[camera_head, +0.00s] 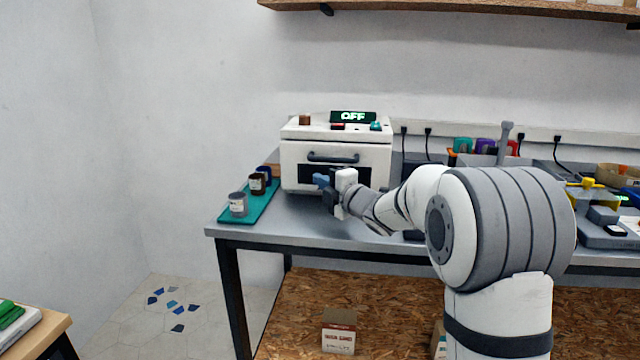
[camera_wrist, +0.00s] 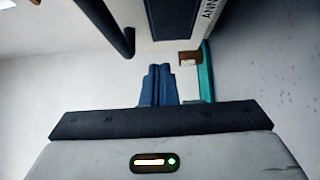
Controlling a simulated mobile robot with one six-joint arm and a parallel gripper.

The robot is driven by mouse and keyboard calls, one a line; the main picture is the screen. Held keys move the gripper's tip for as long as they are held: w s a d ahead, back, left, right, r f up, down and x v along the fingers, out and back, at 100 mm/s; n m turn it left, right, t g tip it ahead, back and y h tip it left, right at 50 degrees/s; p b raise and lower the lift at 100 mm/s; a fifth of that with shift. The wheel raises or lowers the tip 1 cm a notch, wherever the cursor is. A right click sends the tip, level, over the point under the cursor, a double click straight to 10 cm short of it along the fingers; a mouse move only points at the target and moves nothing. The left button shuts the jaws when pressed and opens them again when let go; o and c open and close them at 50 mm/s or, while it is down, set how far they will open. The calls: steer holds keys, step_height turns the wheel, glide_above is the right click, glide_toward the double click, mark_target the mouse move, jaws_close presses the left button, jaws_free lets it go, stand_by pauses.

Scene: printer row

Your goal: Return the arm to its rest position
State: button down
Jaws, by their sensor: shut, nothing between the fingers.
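My gripper (camera_head: 322,181) is at the end of my arm, which reaches out over the grey table (camera_head: 300,218) from the right. The gripper is in front of the lower front of a white oven-like box (camera_head: 300,151) with a dark handle. In the wrist view the two blue fingers (camera_wrist: 160,86) are together, with nothing between them. Whether the fingers touch the box cannot be told. The dark handle (camera_wrist: 128,42) also shows in the wrist view, close ahead of the fingers.
A teal tray (camera_head: 262,208) with several small jars (camera_head: 238,204) lies left of the box. The box bears a lit OFF sign (camera_head: 353,116). Cluttered devices (camera_head: 605,215) stand at the table's right. A wooden shelf (camera_head: 450,9) hangs above.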

steer(key=v, duration=0.7)
steer(key=shift+d+r, duration=0.1)
steer(key=shift+d, duration=0.2)
steer(key=s+d+r+m+g+h+p, duration=0.2)
steer(key=s+d+r+m+h+p, duration=0.5)
steer(key=s+d+m+h+p, duration=0.55)
steer(key=s+a+m+g+y+p, duration=0.1)
steer(key=s+m+g+p, duration=0.8)
steer(key=s, duration=1.5)
steer(key=a+m+g, duration=0.1)
steer(key=m, duration=0.3)
steer(key=shift+a+r+p, duration=0.25)
steer(key=shift+a+p, duration=0.05)
steer(key=shift+a, duration=0.1)
